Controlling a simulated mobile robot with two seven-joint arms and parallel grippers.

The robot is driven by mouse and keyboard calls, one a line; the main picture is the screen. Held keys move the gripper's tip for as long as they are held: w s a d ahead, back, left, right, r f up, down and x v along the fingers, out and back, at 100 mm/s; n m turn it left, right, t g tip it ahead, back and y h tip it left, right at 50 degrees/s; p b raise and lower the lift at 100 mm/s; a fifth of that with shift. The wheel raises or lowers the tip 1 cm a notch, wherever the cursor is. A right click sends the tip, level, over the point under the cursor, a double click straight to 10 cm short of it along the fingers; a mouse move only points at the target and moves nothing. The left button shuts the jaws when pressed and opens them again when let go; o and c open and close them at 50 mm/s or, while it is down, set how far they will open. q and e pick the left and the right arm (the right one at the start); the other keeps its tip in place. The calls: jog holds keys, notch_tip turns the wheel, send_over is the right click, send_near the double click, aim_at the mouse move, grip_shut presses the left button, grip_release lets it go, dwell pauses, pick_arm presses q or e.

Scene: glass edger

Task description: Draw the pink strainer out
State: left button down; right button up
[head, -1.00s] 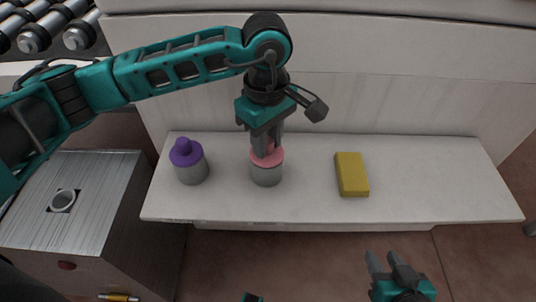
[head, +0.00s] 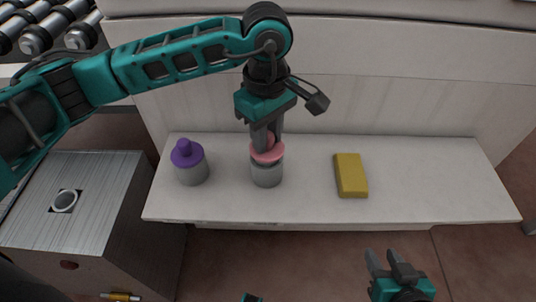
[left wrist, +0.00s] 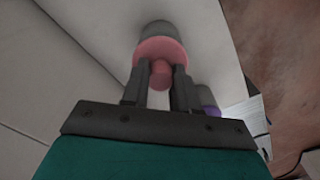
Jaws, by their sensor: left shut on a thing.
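The pink strainer (head: 268,156) is a pink-topped piece at a grey cylinder (head: 267,175) on the white shelf. A thin gap or grey band shows between the pink flange and the cylinder's rim, so the strainer appears slightly raised. My left gripper (head: 266,143) points down from above and is shut on the strainer's knob. In the left wrist view the pink strainer (left wrist: 160,52) shows its knob between the two fingers, with the grey cylinder beyond it. My right gripper (head: 388,262) is open and empty at the lower right, in front of the shelf.
A grey cylinder with a purple top (head: 188,162) stands left of the pink one. A yellow block (head: 350,175) lies to the right. The white shelf (head: 430,185) is bare at its right end.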

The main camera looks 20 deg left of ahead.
pick_arm(q)
jog(key=shift+r+p, duration=1.55)
jog(key=shift+r, duration=1.65)
notch_tip(320, 180, up, 4)
jog(key=shift+f+p, duration=0.1)
jog(key=shift+p, duration=0.85)
